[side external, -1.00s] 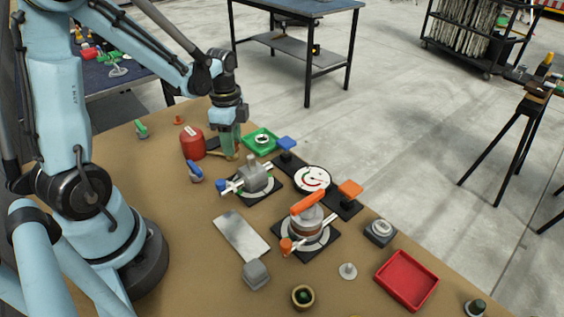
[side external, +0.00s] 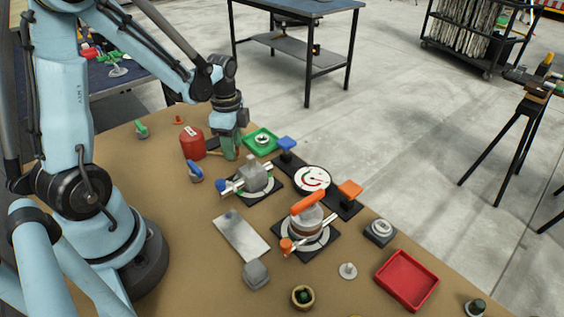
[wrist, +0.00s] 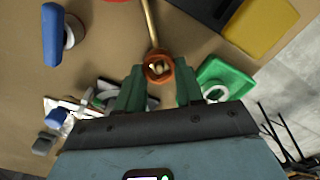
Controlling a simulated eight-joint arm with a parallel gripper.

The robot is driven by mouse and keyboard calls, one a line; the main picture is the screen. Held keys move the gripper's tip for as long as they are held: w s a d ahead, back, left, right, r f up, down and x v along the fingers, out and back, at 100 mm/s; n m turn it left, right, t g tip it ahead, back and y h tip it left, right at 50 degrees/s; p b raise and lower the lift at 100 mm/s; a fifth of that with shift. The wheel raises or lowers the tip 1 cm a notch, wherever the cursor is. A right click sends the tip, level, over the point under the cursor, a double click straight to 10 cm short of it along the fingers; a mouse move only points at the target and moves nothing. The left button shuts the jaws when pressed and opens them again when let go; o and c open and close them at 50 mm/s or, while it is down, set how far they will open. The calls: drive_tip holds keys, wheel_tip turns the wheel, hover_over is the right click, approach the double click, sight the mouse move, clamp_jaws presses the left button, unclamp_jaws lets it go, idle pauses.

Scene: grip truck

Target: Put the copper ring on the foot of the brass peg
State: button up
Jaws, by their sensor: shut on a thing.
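The copper ring (wrist: 158,67) is between the two green fingers of my gripper (wrist: 159,84) in the wrist view, and the gripper is shut on it. The brass peg (wrist: 149,24) shows as a thin rod running from the top edge down to the ring. Pale brass ends show inside the ring's opening; I cannot tell whether the ring is around the peg or only in line with it. In the side view my gripper (side external: 230,148) points down, low over the table by the red canister; the fingers hide the ring there.
A red canister (side external: 193,143) stands just left of my gripper. A green tray (side external: 262,140) is close on its right. Clamp fixtures (side external: 254,178) and a blue-handled tool (side external: 195,172) are nearer the camera. Bare table lies left of the grey plate (side external: 241,235).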

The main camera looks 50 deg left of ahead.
drive_tip(key=shift+f, duration=0.5)
idle(1.2)
drive_tip(key=o, duration=1.4)
drive_tip(key=shift+o, duration=0.2)
drive_tip(key=shift+r, duration=3.75)
drive_tip(key=s+d+r+n+t, duration=0.1)
drive_tip(key=d+r+n+t, duration=0.2)
drive_tip(key=d+n, duration=0.2)
drive_tip(key=s+d+r+n+t, duration=0.1)
drive_tip(key=d+r+n+t, duration=0.2)
drive_tip(key=d, duration=0.4)
drive_tip(key=shift+s+n+t, duration=0.35)
drive_tip(key=shift+n+t, duration=0.25)
drive_tip(key=shift+n, duration=0.6)
